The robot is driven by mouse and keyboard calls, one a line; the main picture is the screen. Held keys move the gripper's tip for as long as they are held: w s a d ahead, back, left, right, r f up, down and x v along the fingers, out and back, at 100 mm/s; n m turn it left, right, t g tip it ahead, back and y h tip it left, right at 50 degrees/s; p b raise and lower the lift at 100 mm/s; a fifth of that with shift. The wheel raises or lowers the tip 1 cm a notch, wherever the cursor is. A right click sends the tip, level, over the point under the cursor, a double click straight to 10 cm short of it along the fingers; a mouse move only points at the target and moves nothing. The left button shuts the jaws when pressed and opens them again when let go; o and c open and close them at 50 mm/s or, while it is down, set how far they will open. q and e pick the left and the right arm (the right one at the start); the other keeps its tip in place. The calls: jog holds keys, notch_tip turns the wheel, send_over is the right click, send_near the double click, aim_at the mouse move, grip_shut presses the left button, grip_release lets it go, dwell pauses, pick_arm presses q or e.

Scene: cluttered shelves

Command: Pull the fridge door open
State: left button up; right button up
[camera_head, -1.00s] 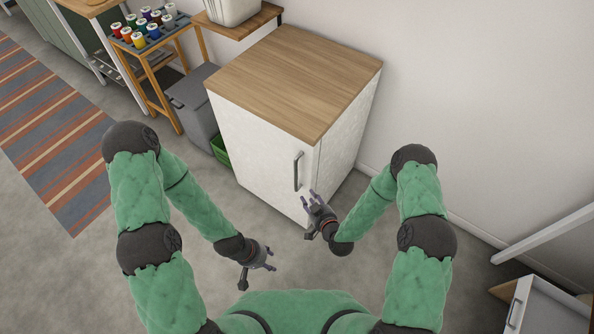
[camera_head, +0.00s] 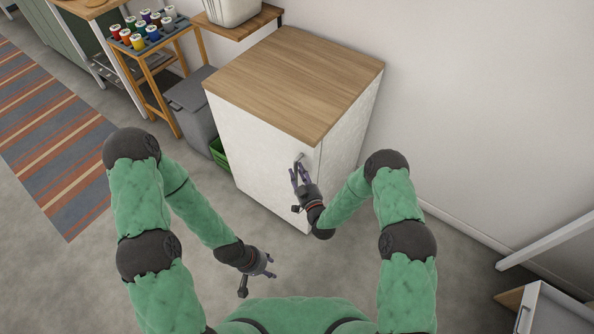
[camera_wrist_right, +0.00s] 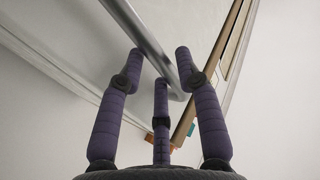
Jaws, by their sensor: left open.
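The fridge (camera_head: 255,140) is a white cabinet with a wooden top, and its front door looks closed. Its grey metal handle (camera_head: 301,157) is upright near the door's right edge; my right gripper hides its lower part. My right gripper (camera_head: 298,172) is at the handle with its fingers spread. In the right wrist view the handle bar (camera_wrist_right: 150,45) runs between the fingertips of my right gripper (camera_wrist_right: 160,65); I cannot tell whether they touch it. My left gripper (camera_head: 270,265) is open and empty, low in front of the fridge and apart from it.
A grey bin (camera_head: 192,105) and a green crate (camera_head: 220,152) stand left of the fridge. A wooden rack (camera_head: 150,50) holds several colored spools. A striped rug (camera_head: 50,140) lies at left. The grey floor before the fridge is clear.

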jog(key=shift+x, duration=0.9)
grip_shut()
jog(key=shift+a, duration=0.1)
